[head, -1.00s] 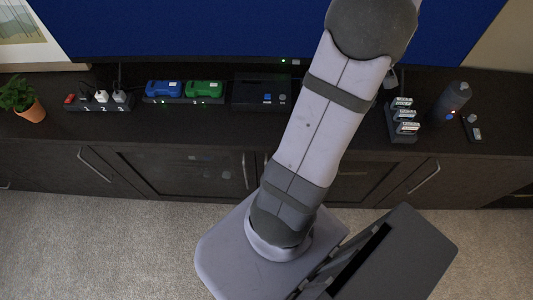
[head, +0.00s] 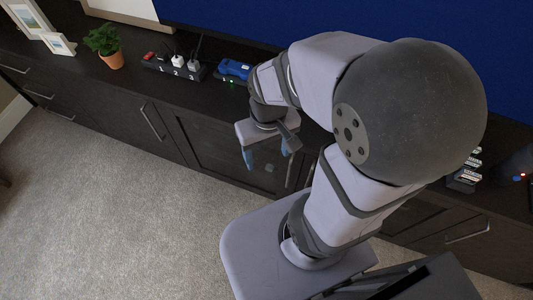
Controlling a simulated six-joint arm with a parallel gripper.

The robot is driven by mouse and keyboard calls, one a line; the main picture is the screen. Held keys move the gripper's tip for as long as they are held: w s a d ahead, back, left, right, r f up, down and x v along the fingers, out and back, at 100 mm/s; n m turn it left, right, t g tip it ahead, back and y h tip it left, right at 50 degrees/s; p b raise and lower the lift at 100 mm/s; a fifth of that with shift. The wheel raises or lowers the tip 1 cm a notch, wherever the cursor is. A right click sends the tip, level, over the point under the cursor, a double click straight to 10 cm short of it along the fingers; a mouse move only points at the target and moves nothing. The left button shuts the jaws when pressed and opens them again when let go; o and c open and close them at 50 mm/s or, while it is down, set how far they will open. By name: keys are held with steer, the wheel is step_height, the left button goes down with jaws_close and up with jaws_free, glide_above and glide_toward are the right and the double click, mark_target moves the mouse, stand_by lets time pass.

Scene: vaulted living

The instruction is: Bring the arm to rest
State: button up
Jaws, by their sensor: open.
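My arm rises from its base and bends at a large dark round joint in the head view. The forearm reaches back to the left and the wrist hangs downward. My gripper (head: 268,160) points down in front of the cabinet (head: 205,140), with its two blue-tipped fingers apart and nothing seen between them. It is over the open space at the cabinet's front edge, apart from the things on the top as far as I can tell.
On the cabinet top stand a potted plant (head: 105,44), a power strip (head: 178,68) with plugs, a blue battery (head: 234,69) on a charger, and a rack of labelled items (head: 466,178) at right. Picture frames (head: 26,14) are at far left. Carpet (head: 110,210) at left is clear.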

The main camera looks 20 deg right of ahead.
steer(key=shift+s+a, duration=0.25)
step_height(320, 180, up, 7)
steer(key=p, duration=0.6)
steer(key=shift+f+p, duration=0.15)
steer(key=shift+p, duration=0.25)
steer(key=shift+f, duration=0.15)
stand_by(0.9)
